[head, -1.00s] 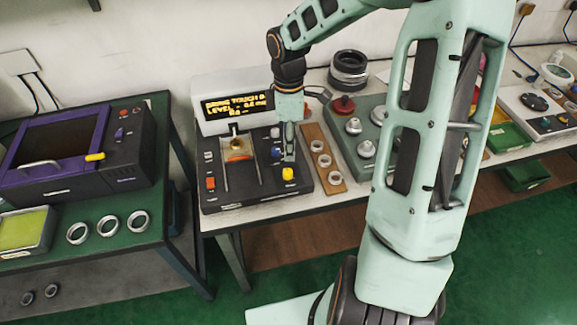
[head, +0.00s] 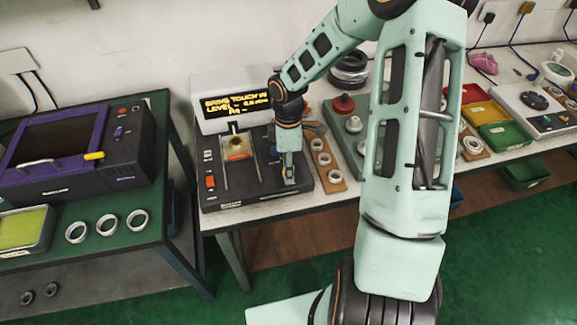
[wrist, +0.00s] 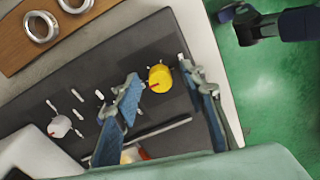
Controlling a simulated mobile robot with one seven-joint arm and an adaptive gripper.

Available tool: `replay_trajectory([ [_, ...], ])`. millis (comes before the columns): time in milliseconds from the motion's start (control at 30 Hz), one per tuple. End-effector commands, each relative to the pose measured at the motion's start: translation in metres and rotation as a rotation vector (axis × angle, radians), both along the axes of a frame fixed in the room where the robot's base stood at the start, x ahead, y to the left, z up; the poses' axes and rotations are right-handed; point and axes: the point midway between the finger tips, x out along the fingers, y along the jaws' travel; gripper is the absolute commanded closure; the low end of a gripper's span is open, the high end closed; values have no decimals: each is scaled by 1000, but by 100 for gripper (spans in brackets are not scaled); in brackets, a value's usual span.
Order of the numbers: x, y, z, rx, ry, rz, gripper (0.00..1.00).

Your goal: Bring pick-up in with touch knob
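My gripper (head: 290,180) points down over that corner and hides the knob in the head view. In the wrist view my gripper (wrist: 160,75) is open, with one blue-padded finger on each side of the knob; contact is not visible. A brass-coloured part (head: 236,143), perhaps the pick-up, stands in the tester's central bay above an orange piece.
A wooden strip with rings (head: 327,165) lies just right of the tester. A grey-green unit with knobs (head: 347,125) stands beyond it. On the left, a green table (head: 160,200) holds a purple-black machine (head: 75,150) and several rings. Colored bins (head: 485,112) stand at the right.

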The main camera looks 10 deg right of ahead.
Motion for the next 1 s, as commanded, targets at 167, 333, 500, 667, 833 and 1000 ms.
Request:
replay_trajectory([
  [167,0,0,0,0,0,0,83],
  [333,0,0,0,0,0,0,100],
  [500,0,0,0,0,0,-6,100],
  [667,0,-1,0,-2,-1,-43,100],
  [833,0,-1,-1,-1,-1,-132,100],
  [1000,0,-1,-1,-3,-1,-271,100],
])
